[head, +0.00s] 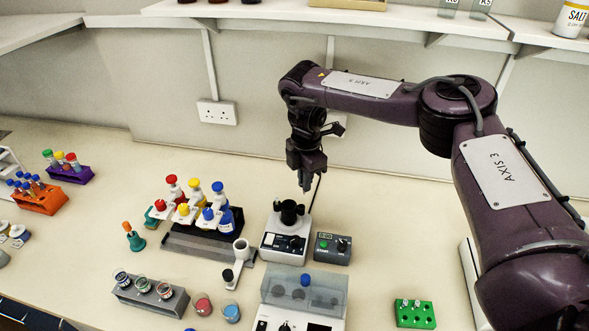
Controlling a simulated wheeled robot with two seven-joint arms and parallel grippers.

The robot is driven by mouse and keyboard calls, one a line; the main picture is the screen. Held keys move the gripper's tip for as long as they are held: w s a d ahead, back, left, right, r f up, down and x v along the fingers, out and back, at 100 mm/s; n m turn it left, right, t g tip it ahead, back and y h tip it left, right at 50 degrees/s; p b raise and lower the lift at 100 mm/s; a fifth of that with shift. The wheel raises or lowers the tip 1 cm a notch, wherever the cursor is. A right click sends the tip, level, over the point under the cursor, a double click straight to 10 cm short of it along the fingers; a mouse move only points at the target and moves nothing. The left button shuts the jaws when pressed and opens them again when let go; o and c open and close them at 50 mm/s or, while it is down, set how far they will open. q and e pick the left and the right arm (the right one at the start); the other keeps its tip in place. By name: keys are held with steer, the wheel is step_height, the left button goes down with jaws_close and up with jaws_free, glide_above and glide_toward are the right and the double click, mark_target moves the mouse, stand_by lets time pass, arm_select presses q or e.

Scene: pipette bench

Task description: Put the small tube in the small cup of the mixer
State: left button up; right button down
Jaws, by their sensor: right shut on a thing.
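The mixer (284,246) is a white box with a dark front panel and knob, standing mid-bench. A black cup-shaped head (290,212) sits on its top; I cannot tell its separate cups apart at this size. My right gripper (305,184) points down above and slightly behind and right of the mixer head, apart from it. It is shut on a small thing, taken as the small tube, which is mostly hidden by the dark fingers. A thin dark rod shows just right of the fingertips. My left gripper is not in view.
A grey control box (332,248) stands right of the mixer. A bottle rack (190,243) is at its left, and a clear-lidded device (304,290) in front. A green rack (415,315) with small tubes is at front right. Bench between control box and my right arm is clear.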

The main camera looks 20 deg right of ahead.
steer(key=shift+w+a+f+n, duration=0.1)
steer(key=shift+w+f+n, duration=0.15)
steer(key=shift+f+n, duration=0.4)
steer(key=shift+f+b, duration=0.2)
steer(key=shift+b, duration=0.35)
step_height(320, 180, down, 3)
steer(key=shift+w+a+r+b, duration=0.1)
steer(key=shift+a+r+b, duration=0.05)
steer(key=shift+b, duration=1.1)
steer(key=shift+f+b, duration=0.85)
steer(key=shift+f, duration=0.2)
steer(key=shift+f, duration=0.5)
